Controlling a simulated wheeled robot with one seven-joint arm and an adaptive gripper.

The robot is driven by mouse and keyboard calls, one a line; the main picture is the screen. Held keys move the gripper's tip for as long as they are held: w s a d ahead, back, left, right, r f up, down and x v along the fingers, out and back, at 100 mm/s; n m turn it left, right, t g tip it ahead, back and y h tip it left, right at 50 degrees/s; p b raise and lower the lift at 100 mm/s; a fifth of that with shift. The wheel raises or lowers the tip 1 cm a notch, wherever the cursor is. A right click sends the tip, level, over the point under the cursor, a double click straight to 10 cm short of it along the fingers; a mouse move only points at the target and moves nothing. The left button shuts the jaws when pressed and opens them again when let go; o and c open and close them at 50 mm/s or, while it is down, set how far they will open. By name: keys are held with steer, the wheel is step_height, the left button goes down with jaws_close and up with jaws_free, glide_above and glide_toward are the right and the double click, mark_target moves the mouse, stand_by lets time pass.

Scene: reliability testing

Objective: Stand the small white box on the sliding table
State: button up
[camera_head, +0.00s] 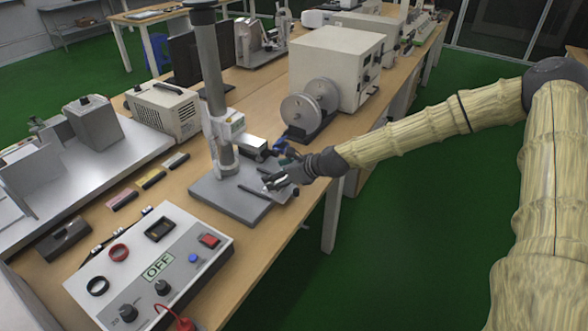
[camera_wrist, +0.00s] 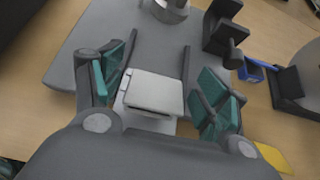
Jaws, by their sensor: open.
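The small white box (camera_wrist: 155,91) lies between my fingers in the wrist view, its broad face toward the camera. It is over the grey plate (camera_wrist: 82,50) of the stand, between two dark rails. A paler strip shows beneath its near edge. My gripper (camera_wrist: 162,92) is open, with a teal-padded finger on each side of the box and a gap to each. In the head view my gripper (camera_head: 268,183) is low over the right part of the grey plate (camera_head: 225,200), and its fingers mostly hide the box. Whether the box touches the plate is unclear.
A metal column (camera_head: 213,85) with a white head (camera_head: 228,122) rises just left of my gripper. A spool device (camera_head: 310,105) and a large white box-shaped instrument (camera_head: 335,65) stand behind. A control panel marked OFF (camera_head: 150,265) is at front left. The bench edge is close on the right.

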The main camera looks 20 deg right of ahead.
steer(key=shift+d+r, duration=0.1)
steer(key=shift+r, duration=0.45)
steer(key=v, duration=1.1)
steer(key=shift+s+d, duration=0.15)
steer(key=shift+s, duration=0.15)
